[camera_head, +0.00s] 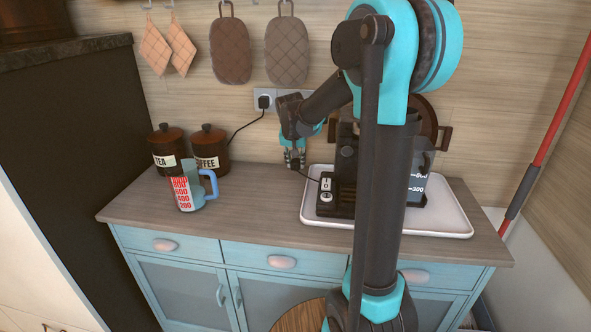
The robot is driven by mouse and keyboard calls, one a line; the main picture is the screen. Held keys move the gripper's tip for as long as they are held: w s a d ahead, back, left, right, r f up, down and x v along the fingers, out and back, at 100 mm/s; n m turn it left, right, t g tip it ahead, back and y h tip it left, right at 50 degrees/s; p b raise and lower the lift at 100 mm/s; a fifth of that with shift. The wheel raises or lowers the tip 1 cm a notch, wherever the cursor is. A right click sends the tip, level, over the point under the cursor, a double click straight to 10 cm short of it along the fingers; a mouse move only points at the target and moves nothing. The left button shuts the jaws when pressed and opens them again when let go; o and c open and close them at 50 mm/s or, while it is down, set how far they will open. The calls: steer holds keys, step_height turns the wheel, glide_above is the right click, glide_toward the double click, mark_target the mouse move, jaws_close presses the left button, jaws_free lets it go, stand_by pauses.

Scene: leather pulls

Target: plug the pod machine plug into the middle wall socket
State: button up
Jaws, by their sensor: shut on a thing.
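My gripper (294,158) points down above the back of the counter, left of the black pod machine (343,175). It is shut on the pod machine plug, which is mostly hidden between the fingers. A thin dark cord runs from the machine's side toward the fingers. The wall socket strip (272,92) is above and behind the gripper. A black plug (263,101) sits in its left socket. My arm covers the strip further right, so the middle socket cannot be seen clearly. The gripper is below the strip and apart from it.
Tea (166,147) and coffee (210,150) canisters and a measuring jug (187,186) stand left on the counter (255,215). A cord runs from the left socket toward the canisters. A white tray (452,215) lies under the machine. Pot holders (287,50) hang above the sockets.

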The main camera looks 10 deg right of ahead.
mark_target(295, 161)
step_height(295, 161, up, 6)
steer(key=shift+r, duration=0.15)
stand_by(0.5)
